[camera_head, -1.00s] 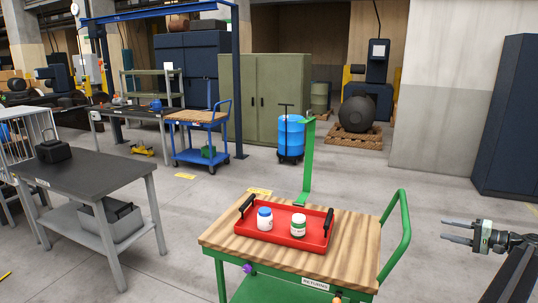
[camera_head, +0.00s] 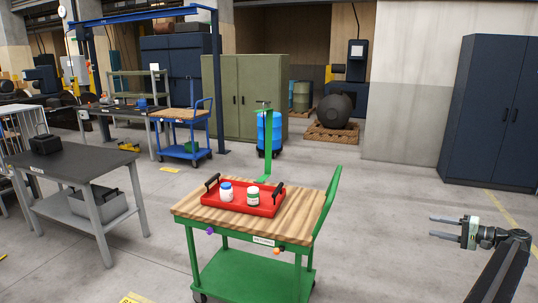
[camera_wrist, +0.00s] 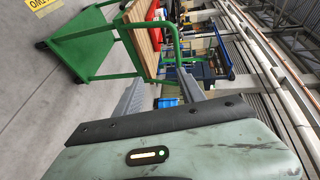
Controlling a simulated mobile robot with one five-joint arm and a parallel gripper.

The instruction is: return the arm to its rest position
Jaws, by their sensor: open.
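My gripper (camera_head: 445,228) is at the right of the head view, over bare floor and apart from everything. Its two fingers point left, spread apart, with nothing between them. My arm reaches it from the lower right corner. In the wrist view the fingers of my gripper (camera_wrist: 158,98) also show, and the green cart (camera_wrist: 90,45) appears turned on its side beyond them.
The green cart (camera_head: 250,270) with a wooden top stands left of my gripper. On it a red tray (camera_head: 262,209) holds a white jar with a blue lid (camera_head: 226,191) and one with a green lid (camera_head: 253,196). A dark cabinet (camera_head: 490,110) stands behind right.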

